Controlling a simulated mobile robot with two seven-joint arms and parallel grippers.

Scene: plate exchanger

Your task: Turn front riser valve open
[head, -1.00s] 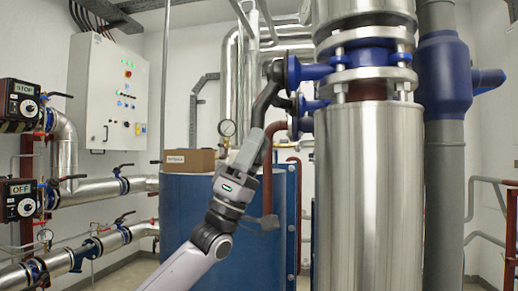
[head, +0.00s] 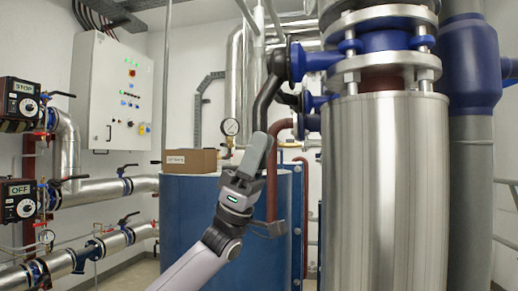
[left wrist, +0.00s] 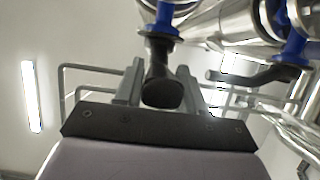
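The front riser valve (head: 312,62) is blue and sits on the side of the large metal riser at upper right. Its black lever (head: 265,103) angles down and to the left. My left gripper (head: 262,140) is at the lever's lower end, pointing up. In the left wrist view the two fingers stand on either side of the lever's dark round end (left wrist: 162,94), with thin gaps near the tips; the gripper looks open around it. Whether a finger touches it is hard to see. My right gripper is not in view.
A second blue valve (head: 310,104) with a dark handle lies just below. A blue tank (head: 185,225) with a cardboard box (head: 190,161) stands behind my arm. A control cabinet (head: 115,95) and valved pipes line the left wall. The riser (head: 385,190) blocks the right.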

